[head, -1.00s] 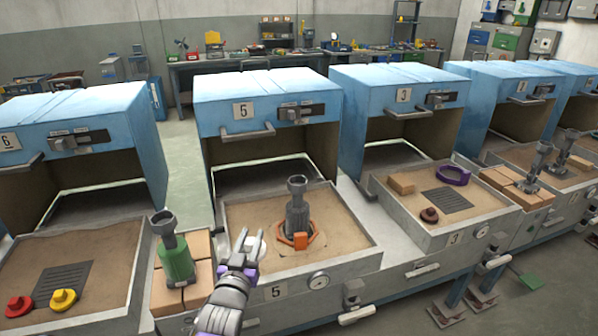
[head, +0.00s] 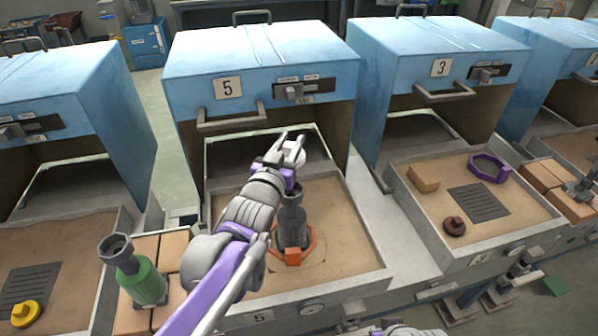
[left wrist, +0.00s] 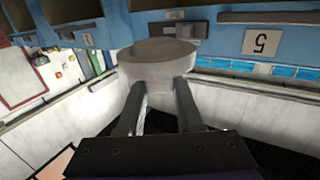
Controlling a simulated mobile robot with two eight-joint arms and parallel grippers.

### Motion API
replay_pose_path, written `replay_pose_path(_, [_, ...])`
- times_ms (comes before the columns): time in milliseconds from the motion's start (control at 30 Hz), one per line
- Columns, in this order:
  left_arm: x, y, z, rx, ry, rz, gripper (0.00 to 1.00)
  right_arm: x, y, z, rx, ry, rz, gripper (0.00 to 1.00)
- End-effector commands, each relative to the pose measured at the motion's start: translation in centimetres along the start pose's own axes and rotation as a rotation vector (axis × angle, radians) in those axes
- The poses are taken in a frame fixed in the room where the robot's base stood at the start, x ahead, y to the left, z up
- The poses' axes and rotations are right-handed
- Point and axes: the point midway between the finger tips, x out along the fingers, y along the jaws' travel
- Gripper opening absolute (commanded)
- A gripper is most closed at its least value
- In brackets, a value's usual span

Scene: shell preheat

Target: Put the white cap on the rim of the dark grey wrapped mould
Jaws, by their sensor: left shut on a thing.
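The dark grey wrapped mould (head: 292,228) stands upright in the sand tray of station 5, with an orange ring and block (head: 293,257) around its base. My left arm hides part of its top. My left gripper (head: 291,150) is above and behind the mould's top in the head view. It is shut on the white cap (head: 298,148), which is pale and partly hidden by the fingers. In the left wrist view the cap (left wrist: 157,68) sits between both fingertips, wide disc upward. The cap is apart from the mould. Only a piece of my right arm shows at the bottom edge.
The blue hood of station 5 (head: 262,60) rises behind the gripper, with a handle (head: 232,118) at its front. A green mould (head: 145,284) stands on bricks to the left. The right tray (head: 455,238) holds a brick, a purple ring and a brown knob.

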Motion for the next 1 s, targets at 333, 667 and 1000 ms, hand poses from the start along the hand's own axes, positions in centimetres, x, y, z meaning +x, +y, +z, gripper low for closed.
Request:
replay_pose_path(333, [0.0,0.0,4.5,0.000,0.000,-0.001,0.00,0.9,0.0,0.5,0.000,-0.003,0.000,0.00])
replay_pose_path(667, [0.0,0.0,7.7,0.000,0.000,-0.001,0.00,1.4,0.0,0.8,0.000,-0.005,0.000,0.00])
replay_pose_path(1000, [0.0,0.0,10.0,0.000,0.000,-0.001,0.00,1.8,0.0,1.0,0.000,-0.006,0.000,0.00])
